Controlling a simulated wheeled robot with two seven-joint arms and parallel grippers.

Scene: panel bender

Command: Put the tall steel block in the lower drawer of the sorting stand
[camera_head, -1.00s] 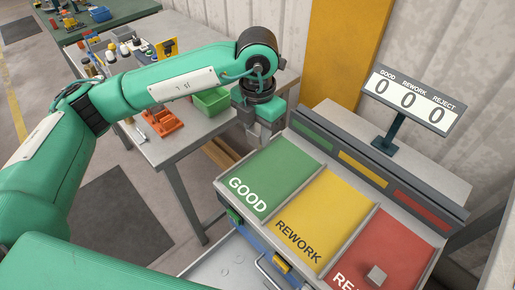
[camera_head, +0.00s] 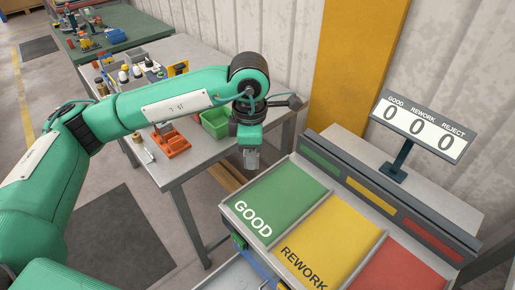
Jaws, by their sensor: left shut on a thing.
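My left gripper (camera_head: 251,160) hangs pointing down between the grey workbench and the sorting stand, just beyond the stand's GOOD panel (camera_head: 275,203). It is shut on a grey metal piece, which looks like the tall steel block; the fingers hide most of it, so its shape is hard to make out. The sorting stand has green, yellow and red sloping top panels. Below its front edge at the bottom of the view, part of a grey open drawer (camera_head: 240,275) shows; most of it is cut off. My right gripper is not in view.
The grey workbench (camera_head: 190,165) on the left carries an orange fixture (camera_head: 172,142), a green bin (camera_head: 215,122) and several small items. A counter display (camera_head: 420,126) rises behind the stand. A yellow column (camera_head: 355,65) stands at the back wall.

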